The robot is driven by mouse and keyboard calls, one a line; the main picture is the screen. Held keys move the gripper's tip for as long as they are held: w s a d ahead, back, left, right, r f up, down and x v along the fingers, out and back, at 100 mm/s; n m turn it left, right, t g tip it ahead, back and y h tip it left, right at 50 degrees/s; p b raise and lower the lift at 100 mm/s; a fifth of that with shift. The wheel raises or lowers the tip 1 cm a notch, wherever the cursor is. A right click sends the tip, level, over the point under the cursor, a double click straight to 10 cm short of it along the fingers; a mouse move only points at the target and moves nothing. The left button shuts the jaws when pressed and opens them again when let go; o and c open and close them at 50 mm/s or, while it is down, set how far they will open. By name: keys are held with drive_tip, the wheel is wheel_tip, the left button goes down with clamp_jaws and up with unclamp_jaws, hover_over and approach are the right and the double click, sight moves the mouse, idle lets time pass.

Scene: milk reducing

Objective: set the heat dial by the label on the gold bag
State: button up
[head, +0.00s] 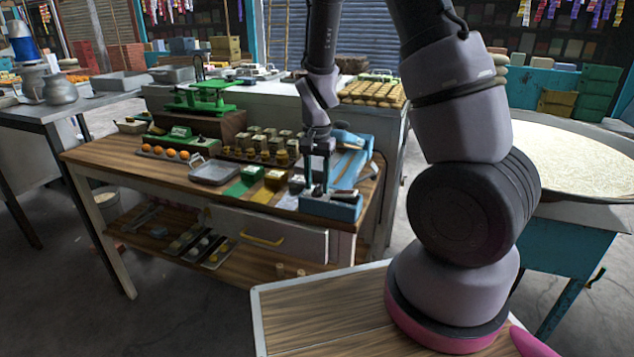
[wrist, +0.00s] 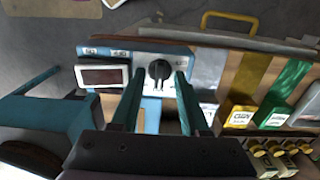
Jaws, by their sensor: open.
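The heat dial (wrist: 159,70) is a black knob on a white plate on the front of a blue appliance (wrist: 149,112). The appliance also shows at the right end of the bench in the head view (head: 331,208). My gripper (wrist: 158,76) is open, its two teal fingers on either side of the dial in the wrist view; contact cannot be told. In the head view my gripper (head: 317,185) points down over the appliance. The gold bag (wrist: 243,118) stands at the end of a gold strip, with a pale label too small to read for certain. It also shows in the head view (head: 274,180).
A dark display (wrist: 101,75) is beside the dial. A green bag (wrist: 273,117) stands beside the gold one, on a green strip. A metal tray (head: 212,174), several jars and a green scale (head: 203,97) share the wooden bench (head: 110,157). A drawer with a yellow handle (head: 262,240) is below.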

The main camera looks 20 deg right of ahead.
wheel_tip(320, 180, up, 11)
idle(0.4)
wheel_tip(320, 180, up, 12)
drive_tip(key=n+t+y, duration=0.1)
drive_tip(key=t+y, duration=0.1)
drive_tip(key=t, duration=0.1)
hover_over(318, 186)
drive_tip(key=s+d, duration=0.3)
drive_tip(key=s, duration=0.3)
drive_tip(key=s+d+r+n+t, duration=0.2)
drive_tip(key=s+r+t, duration=0.2)
drive_tip(key=s+r, duration=0.4)
drive_tip(key=shift+s+r, duration=0.3)
drive_tip(key=shift+s, duration=0.45)
